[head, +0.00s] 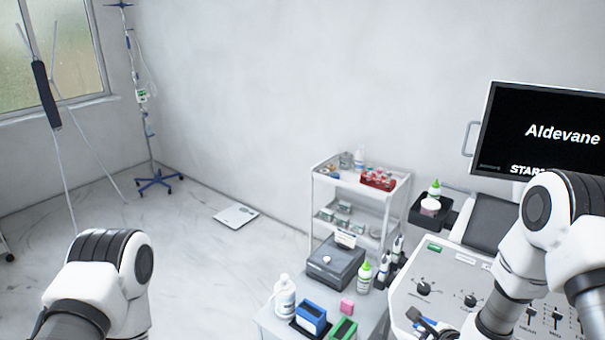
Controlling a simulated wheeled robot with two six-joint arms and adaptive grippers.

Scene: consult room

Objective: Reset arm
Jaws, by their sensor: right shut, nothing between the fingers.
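My right arm comes in from the right, and its white and dark links bend down over the control panel. My right gripper (424,322) shows only in part at the bottom edge, dark with blue bits, low over the left part of the panel. It is shut and empty. My left arm shows only as a white and black joint at the bottom left. My left gripper is out of the picture.
A console (455,268) with knobs and sliders and a monitor (545,130) stand at the right. A side table (268,318) holds bottles, a grey box (330,262) and coloured boxes. Behind it is a white trolley (338,178). The floor at left is mostly clear.

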